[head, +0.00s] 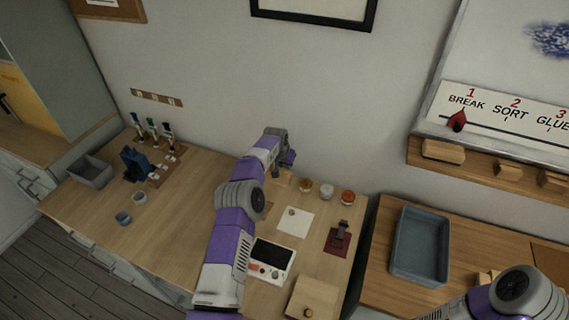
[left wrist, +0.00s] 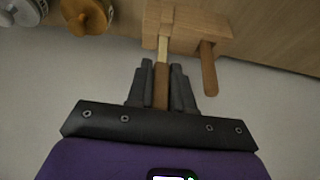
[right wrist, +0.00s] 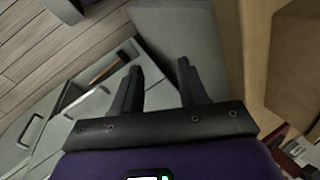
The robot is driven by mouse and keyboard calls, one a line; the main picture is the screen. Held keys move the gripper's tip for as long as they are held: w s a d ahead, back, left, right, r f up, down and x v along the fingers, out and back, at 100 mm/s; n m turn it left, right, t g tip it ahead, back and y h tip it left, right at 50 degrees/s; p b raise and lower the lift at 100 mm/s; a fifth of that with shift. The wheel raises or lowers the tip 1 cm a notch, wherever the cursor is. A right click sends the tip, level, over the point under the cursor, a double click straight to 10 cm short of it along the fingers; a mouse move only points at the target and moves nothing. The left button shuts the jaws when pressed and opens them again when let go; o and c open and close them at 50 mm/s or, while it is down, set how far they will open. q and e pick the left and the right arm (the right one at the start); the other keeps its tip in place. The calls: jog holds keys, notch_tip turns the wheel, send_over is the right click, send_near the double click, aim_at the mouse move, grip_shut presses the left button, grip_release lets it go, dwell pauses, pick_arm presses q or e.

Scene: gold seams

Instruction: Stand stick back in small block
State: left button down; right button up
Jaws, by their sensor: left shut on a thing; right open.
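My left gripper (left wrist: 161,88) is shut on a thin wooden stick (left wrist: 161,72), brown with a paler end. In the left wrist view the pale end points at a small wooden block (left wrist: 220,34) and meets or overlaps its edge; I cannot tell whether it is in a hole. A second brown round peg (left wrist: 208,70) sticks out of the same block. In the head view my left gripper (head: 290,158) is by the wall at the back of the bench, and my arm hides the block. My right gripper (right wrist: 158,82) is open and empty.
Several small jars (head: 327,190) stand to the right of my left gripper. A white sheet (head: 295,221), a dark red stand (head: 339,238) and a white device (head: 271,258) lie nearer. A grey-blue tray (head: 420,246) is on the right bench. Free wood lies left of my arm.

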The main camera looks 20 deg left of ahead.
pick_arm(q)
jog(key=shift+f+b, duration=0.6)
jog(key=shift+f, duration=0.05)
dwell(0.5)
dwell(0.4)
jog(key=c, duration=0.9)
grip_release()
jog(key=shift+r, duration=0.15)
jog(key=shift+p+v, duration=1)
jog(key=shift+v, duration=1.35)
jog(key=shift+v, duration=3.8)
